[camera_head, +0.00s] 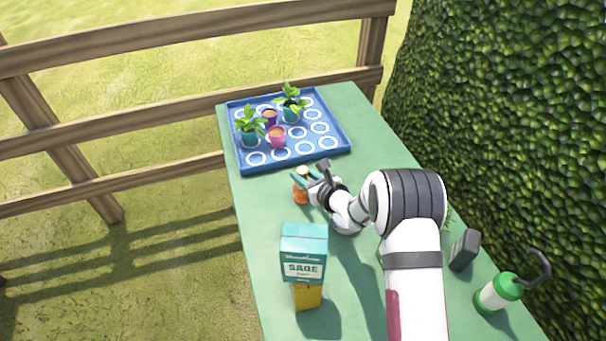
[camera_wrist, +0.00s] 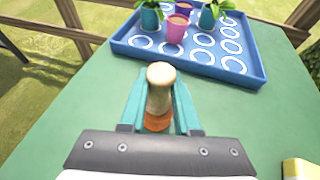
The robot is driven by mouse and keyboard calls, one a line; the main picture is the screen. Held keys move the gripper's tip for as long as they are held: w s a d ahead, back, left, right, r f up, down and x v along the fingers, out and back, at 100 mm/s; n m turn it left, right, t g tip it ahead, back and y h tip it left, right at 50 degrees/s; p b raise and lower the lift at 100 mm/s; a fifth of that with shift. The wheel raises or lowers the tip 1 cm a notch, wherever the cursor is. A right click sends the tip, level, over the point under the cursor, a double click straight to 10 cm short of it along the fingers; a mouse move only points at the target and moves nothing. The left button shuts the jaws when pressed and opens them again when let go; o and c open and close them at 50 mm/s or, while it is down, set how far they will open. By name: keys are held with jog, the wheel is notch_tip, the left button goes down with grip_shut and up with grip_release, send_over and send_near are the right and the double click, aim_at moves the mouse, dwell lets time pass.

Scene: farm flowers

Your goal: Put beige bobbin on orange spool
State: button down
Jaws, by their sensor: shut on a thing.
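The beige bobbin (camera_wrist: 160,88) stands upright between the teal fingers of my gripper (camera_wrist: 158,105), which is shut on it. In the head view my gripper (camera_head: 314,181) is at the left-middle of the table, and the bobbin's pale top (camera_head: 302,172) shows beside the fingers. The orange spool (camera_head: 300,194) is directly below the bobbin; it also shows in the wrist view (camera_wrist: 158,124) under the bobbin's lower end. I cannot tell whether the bobbin's base touches the spool.
A blue tray (camera_head: 243,168) with potted plants and small pots stands behind on the green table (camera_head: 262,215). A dark block (camera_head: 464,250) and a green-white bottle (camera_head: 497,294) stand at right.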

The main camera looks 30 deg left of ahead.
jog(key=shift+f, duration=0.1)
jog(key=c, duration=0.6)
grip_release()
